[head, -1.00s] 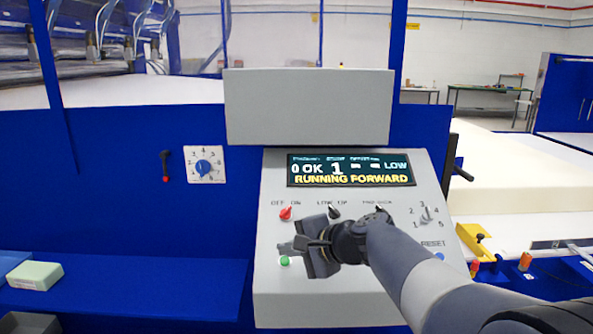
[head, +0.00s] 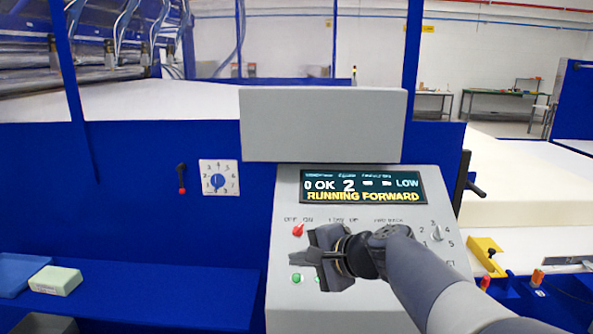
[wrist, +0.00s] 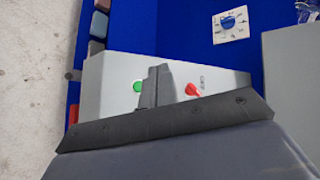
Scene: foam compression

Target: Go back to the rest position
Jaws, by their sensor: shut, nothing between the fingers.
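My gripper (head: 312,257) is in front of the sloped grey control panel (head: 285,250), over its lower left part. Its fingers are together and empty. The wrist view shows the shut fingers (wrist: 155,86) between a green button (wrist: 138,86) and a red switch (wrist: 192,90). In the head view the red switch (head: 298,231) is above the fingers and the green button (head: 296,278) is below them. I cannot tell whether the fingertips touch the panel. The display (head: 362,187) reads "RUNNING FORWARD", with "OK 2" and "LOW". My gripper and arm hide part of the panel's middle controls.
A grey box (head: 322,125) stands above the panel. A blue wall holds a dial (head: 219,178) and a red-tipped lever (head: 181,178). A pale foam block (head: 55,280) lies on the blue ledge (head: 170,290) at left. White foam (head: 520,190) lies at right.

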